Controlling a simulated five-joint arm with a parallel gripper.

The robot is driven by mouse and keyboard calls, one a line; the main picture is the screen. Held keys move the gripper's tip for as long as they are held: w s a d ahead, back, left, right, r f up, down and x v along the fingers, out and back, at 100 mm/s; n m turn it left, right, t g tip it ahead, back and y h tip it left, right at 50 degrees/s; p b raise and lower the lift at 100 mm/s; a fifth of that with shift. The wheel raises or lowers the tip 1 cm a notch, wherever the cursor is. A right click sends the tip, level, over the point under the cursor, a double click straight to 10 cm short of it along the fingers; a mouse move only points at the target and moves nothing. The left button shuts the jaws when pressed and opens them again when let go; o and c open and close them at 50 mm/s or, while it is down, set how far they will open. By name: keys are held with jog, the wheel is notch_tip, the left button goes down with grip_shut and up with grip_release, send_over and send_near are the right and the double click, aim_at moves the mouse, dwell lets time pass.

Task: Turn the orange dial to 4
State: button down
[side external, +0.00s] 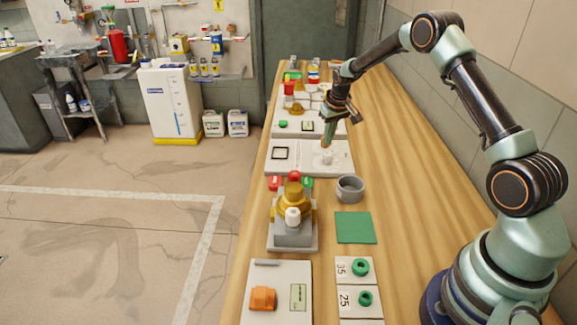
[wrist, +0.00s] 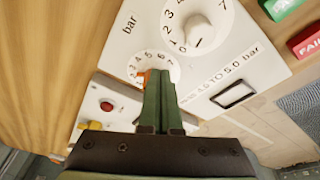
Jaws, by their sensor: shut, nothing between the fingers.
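In the wrist view, a small white dial face (wrist: 163,62) with black numerals, 4 among them, lies on a white panel (wrist: 130,50). A sliver of orange (wrist: 141,77), apparently its knob, shows at the left edge of my fingers. The rest of the knob and its pointer are hidden, so I cannot read its setting. My gripper (wrist: 158,76) is shut, its fingertips over the dial's lower part; I cannot tell whether they touch the knob. In the side view my gripper (side external: 325,145) points down over this panel (side external: 309,168).
A larger dial with a white knob (wrist: 200,30) sits beside the small one. The panel has a black-framed window (wrist: 233,93). A red FAIL block (wrist: 306,42) lies nearby. In the side view, a yellow-and-grey valve (side external: 292,215), grey bowl (side external: 350,189) and separate orange knob (side external: 262,298) stand nearer.

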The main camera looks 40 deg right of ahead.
jog(key=shift+s+a, duration=0.2)
jog(key=shift+s, duration=0.1)
jog(key=w+v, duration=0.1)
jog(key=v, duration=0.5)
jog(key=shift+w+d, duration=0.15)
jog(key=shift+d, duration=0.1)
jog(key=shift+r, duration=0.1)
jog(key=shift+d+f, duration=0.4)
jog(key=shift+f, duration=0.6)
jog(key=shift+d+f, duration=0.4)
jog(key=shift+f, duration=0.55)
jog(key=shift+d+f, duration=0.4)
jog(key=shift+f, duration=0.6)
jog(key=shift+w, duration=0.1)
